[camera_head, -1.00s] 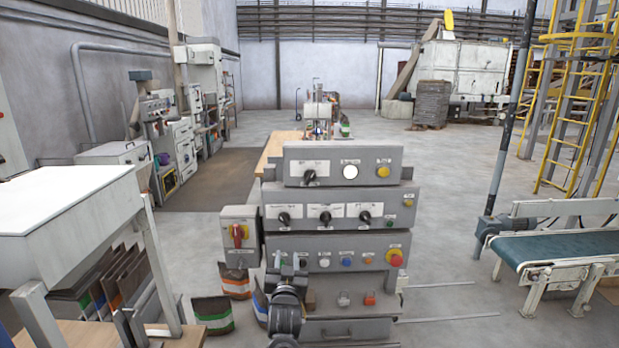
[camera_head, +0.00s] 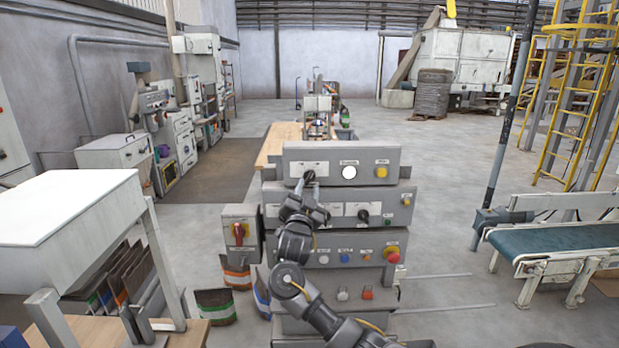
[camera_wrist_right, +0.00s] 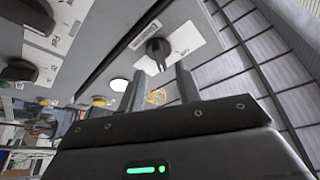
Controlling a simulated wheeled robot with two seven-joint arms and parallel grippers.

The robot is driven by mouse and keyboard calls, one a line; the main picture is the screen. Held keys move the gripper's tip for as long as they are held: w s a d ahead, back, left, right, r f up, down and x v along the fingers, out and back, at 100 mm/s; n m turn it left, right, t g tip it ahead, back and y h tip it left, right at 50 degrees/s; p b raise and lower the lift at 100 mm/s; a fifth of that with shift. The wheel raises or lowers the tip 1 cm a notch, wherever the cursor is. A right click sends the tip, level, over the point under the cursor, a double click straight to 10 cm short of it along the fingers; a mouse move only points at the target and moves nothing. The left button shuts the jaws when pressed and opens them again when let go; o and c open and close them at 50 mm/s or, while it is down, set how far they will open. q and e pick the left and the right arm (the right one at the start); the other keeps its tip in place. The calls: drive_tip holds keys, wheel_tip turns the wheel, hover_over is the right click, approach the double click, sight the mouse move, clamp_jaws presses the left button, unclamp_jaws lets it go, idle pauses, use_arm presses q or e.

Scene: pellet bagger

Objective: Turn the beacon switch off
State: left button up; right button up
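The top panel (camera_head: 415,160) of the grey control console has a black rotary knob (camera_wrist_right: 158,49) on a white label plate at its left; the label is too small to read, so I cannot confirm it is the beacon switch. My right gripper (camera_head: 308,183) is in front of this knob and partly hides it. In the right wrist view the two fingers (camera_wrist_right: 160,80) are apart and empty, with the knob just beyond the gap between their tips. A white round lamp (camera_head: 349,173) and a yellow button (camera_head: 381,172) sit to the right. My left gripper is not in view.
The middle panel has more black knobs (camera_head: 363,215), partly behind my right arm. The lower panel has coloured buttons and a red mushroom button (camera_head: 391,254). A red-handled switch box (camera_head: 240,234) is at the left. A conveyor (camera_head: 560,238) stands right.

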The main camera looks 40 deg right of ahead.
sight(310, 179)
drive_tip(key=shift+p+x, duration=0.45)
drive_tip(key=shift+x, duration=1.15)
clamp_jaws()
